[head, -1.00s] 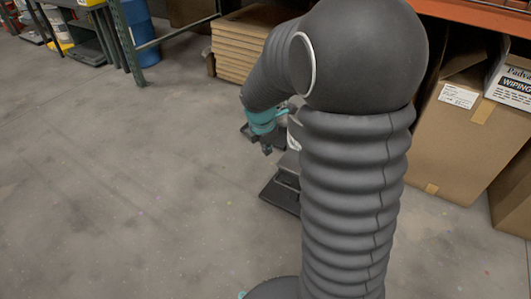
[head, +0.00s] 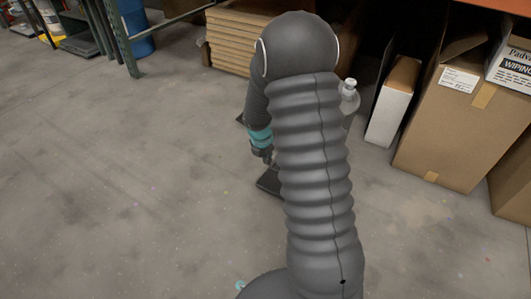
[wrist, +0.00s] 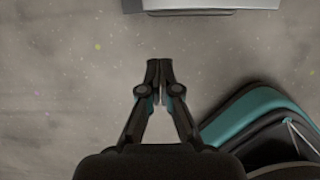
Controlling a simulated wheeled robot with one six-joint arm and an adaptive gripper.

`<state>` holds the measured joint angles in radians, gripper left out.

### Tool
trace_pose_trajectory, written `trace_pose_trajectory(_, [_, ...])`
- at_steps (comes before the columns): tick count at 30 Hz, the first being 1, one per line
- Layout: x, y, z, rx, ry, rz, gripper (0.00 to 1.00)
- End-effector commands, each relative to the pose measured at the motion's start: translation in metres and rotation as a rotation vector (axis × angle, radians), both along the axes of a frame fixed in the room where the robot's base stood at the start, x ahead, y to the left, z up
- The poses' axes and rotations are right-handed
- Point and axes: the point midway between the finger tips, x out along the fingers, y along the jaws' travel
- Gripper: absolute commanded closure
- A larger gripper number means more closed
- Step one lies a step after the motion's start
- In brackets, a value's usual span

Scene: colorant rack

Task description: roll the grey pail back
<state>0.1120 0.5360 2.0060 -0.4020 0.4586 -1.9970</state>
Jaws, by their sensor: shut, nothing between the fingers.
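My gripper (wrist: 160,68) is shut and empty in the wrist view, its fingertips together above bare floor. In the head view my gripper (head: 266,156) hangs low, left of my arm. A grey rounded thing (head: 354,103) with a white cap shows partly behind my arm; I cannot tell whether it is the grey pail. A pale grey edge (wrist: 205,4) crosses the top of the wrist view, apart from the fingertips; most of it is out of frame.
Cardboard boxes (head: 434,130) and a narrow white box (head: 389,112) stand at the right. Stacked flat brown boxes (head: 229,50) lie at the back. A green rack post (head: 122,40) and blue drum (head: 137,30) stand at the upper left. The floor (head: 110,170) at left is clear.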

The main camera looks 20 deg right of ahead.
Motion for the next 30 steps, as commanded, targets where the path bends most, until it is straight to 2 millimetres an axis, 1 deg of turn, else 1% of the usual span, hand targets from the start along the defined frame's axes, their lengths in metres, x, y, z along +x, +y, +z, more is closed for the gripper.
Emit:
trace_pose_trajectory(1, [0.001, -0.002, -0.012, 0.000, 0.004, 0.000, 1.00])
trace_pose_trajectory(4, [0.012, -0.016, -0.007, 0.000, -0.002, -0.005, 1.00])
trace_pose_trajectory(10, [0.023, -0.030, -0.007, 0.000, 0.000, -0.002, 1.00])
trace_pose_trajectory(15, [0.025, -0.033, -0.006, 0.000, 0.000, -0.001, 1.00])
trace_pose_trajectory(25, [0.026, -0.033, -0.006, 0.000, 0.000, 0.001, 1.00])
trace_pose_trajectory(30, [0.035, -0.031, -0.004, 0.000, 0.000, 0.016, 1.00])
